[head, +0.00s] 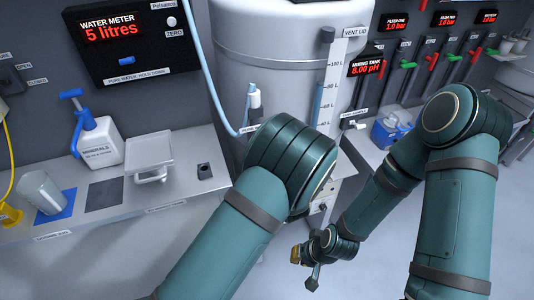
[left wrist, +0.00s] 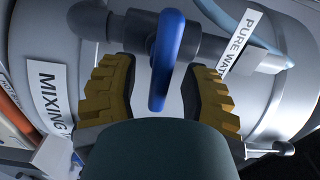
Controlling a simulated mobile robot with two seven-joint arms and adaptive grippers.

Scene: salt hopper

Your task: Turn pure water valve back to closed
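The pure water valve's blue lever handle (left wrist: 168,60) stands upright in the left wrist view, on a dark grey pipe fitting beside a "PURE WAT..." label (left wrist: 240,42). My left gripper (left wrist: 160,95) has its two yellow ridged fingers on either side of the handle. Gaps show between the handle and both fingers, so it is open around it. In the head view my left forearm hides the handle and the left gripper. My right gripper (head: 298,256) hangs low at the centre of the head view, away from the valve; its finger opening is unclear.
The mixing tank (head: 270,50) stands behind my left arm, with a pale blue hose (head: 205,75) running down to it. A shelf (head: 110,205) at left holds a minerals bottle (head: 97,140) and a scale (head: 150,158). A blue carrier (head: 390,130) stands at right.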

